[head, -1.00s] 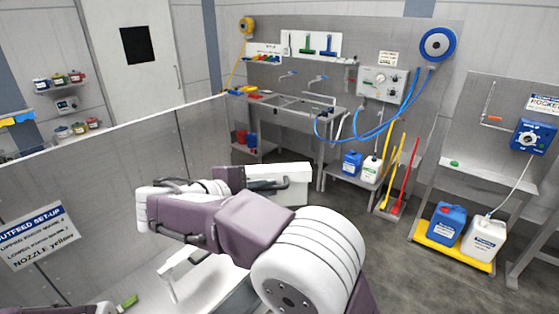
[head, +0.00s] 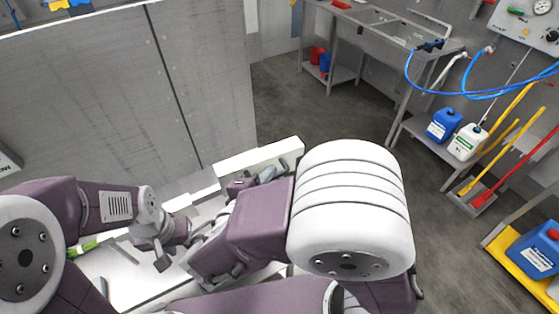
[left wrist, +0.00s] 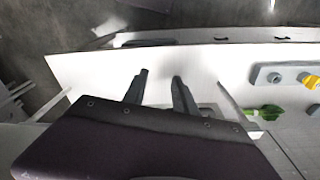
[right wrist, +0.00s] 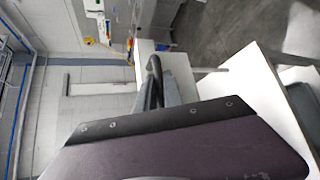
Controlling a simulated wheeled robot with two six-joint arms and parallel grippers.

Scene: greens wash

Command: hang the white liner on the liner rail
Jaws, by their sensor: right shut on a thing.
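My right gripper (head: 262,178) is shut at the far side of the white work unit. In the right wrist view its fingers (right wrist: 158,80) are against a white block-like piece (right wrist: 148,52), which appears to be the white liner; it also shows in the head view (head: 272,153). The exact contact is partly hidden. My left gripper (head: 160,248) is over the white surface; in the left wrist view its fingertips (left wrist: 160,76) are apart with nothing between them. A long edge with dark slots or hooks (left wrist: 250,40) may be the liner rail; I cannot tell surely.
A tall grey partition (head: 120,90) stands behind the work unit. A sink bench (head: 370,30) and blue jug (head: 443,124) are farther off, across open floor.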

